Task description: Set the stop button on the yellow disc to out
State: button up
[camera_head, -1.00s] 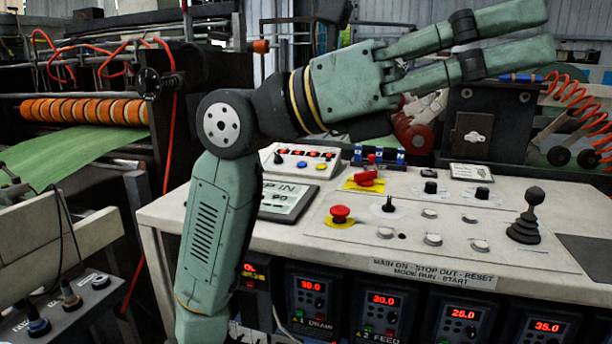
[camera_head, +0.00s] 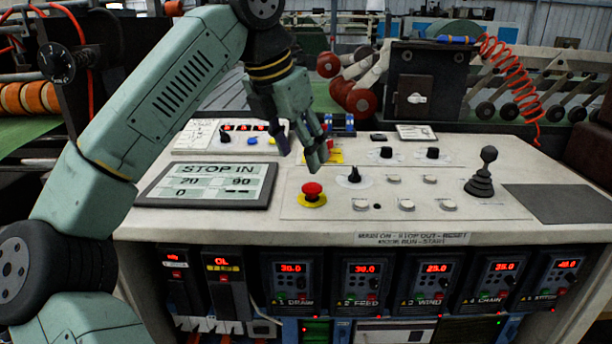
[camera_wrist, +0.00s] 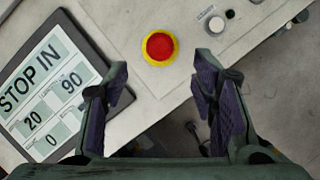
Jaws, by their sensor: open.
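The red mushroom stop button (camera_head: 312,190) sits on its yellow disc (camera_head: 313,201) on the slanted white console. In the wrist view the button (camera_wrist: 160,47) shows from above with the yellow disc (camera_wrist: 176,50) around it, beyond the fingertips and between their lines. My gripper (camera_head: 320,150) hangs fingers-down above and behind the button in the head view, apart from it. In the wrist view my gripper (camera_wrist: 162,80) is open and empty. The display (camera_head: 212,183) reads STOP IN; it also shows in the wrist view (camera_wrist: 45,85).
A black knob (camera_head: 354,175) stands just right of the button, with several white push buttons (camera_head: 407,204) beyond. A joystick (camera_head: 483,175) stands farther right. Behind my fingers is another yellow plate (camera_head: 337,157). The label strip (camera_head: 413,238) runs along the front edge.

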aim_at(312, 186)
jog(key=x, duration=0.7)
jog(key=shift+w+f, duration=0.1)
jog(key=shift+c, duration=0.3)
grip_shut()
